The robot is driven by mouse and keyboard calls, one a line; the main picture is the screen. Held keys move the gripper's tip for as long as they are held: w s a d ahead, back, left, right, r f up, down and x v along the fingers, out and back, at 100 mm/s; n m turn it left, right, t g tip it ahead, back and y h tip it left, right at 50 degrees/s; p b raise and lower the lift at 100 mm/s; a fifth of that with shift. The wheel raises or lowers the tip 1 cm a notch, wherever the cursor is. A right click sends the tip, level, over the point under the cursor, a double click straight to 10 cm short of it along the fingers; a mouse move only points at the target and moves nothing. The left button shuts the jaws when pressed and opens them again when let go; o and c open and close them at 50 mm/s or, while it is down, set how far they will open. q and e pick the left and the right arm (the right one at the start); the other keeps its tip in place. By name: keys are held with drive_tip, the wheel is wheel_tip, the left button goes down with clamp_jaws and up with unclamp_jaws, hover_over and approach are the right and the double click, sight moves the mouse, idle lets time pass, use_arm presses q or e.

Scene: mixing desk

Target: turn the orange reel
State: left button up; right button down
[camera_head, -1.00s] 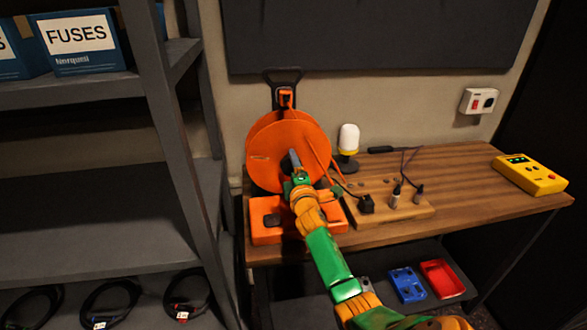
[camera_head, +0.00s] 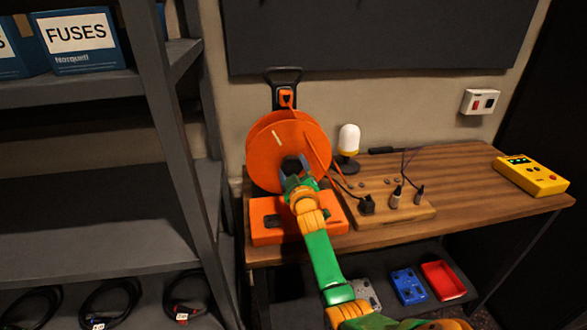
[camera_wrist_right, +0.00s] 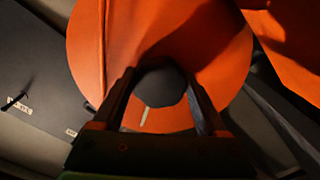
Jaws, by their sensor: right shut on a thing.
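The orange reel (camera_head: 270,150) stands upright on an orange base (camera_head: 268,236) at the left end of the wooden desk. A short pale mark (camera_head: 277,138) is on its front face, up and left of the hub. My right gripper (camera_head: 293,172) reaches the front of the reel from below. It is shut on the dark round knob (camera_wrist_right: 160,84) at the reel's middle, one finger on each side in the right wrist view. The orange face (camera_wrist_right: 215,45) fills much of that view. My left gripper is not in view.
A black plug (camera_head: 367,205) and several connectors stand on a wooden board (camera_head: 425,212) right of the reel. A white-topped lamp (camera_head: 348,139) is behind. A yellow box (camera_head: 531,176) sits at the desk's right end. A grey shelf (camera_head: 165,130) rises close on the left.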

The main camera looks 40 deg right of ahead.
drive_tip(key=shift+r+m, duration=0.35)
drive_tip(key=shift+m, duration=0.85)
drive_tip(key=shift+r+m, duration=0.1)
drive_tip(key=shift+m, duration=0.2)
drive_tip(key=shift+c, duration=1.4)
unclamp_jaws()
drive_tip(key=shift+o, duration=1.4)
drive_tip(key=shift+w, duration=0.1)
drive_tip(key=shift+f, duration=0.3)
drive_tip(key=v, duration=0.7)
